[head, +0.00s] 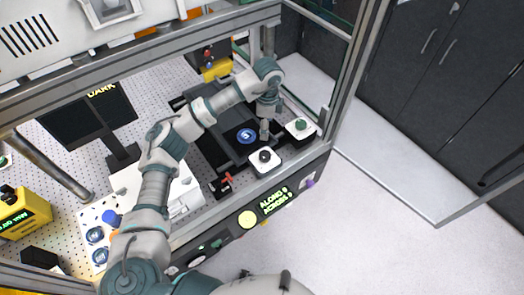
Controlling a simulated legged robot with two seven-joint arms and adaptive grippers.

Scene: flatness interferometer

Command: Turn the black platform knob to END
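The black platform knob (264,156) sits on top of a small white box near the front edge of the bench. A similar white box with a green knob (301,125) stands to its right and farther back. My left gripper (265,136) points down just behind the black knob in the picture. Its narrow fingertips look close to the knob, but I cannot tell whether they touch it or how far they are spread. Any markings around the knob are too small to read. My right gripper is out of view.
A dark stage with a blue disc (247,136) lies left of my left gripper. A front panel display (273,202) shows ALONG 0 and ACROSS 0. A monitor (93,108) reads DARK. Metal frame posts (354,70) enclose the bench. The floor to the right is clear.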

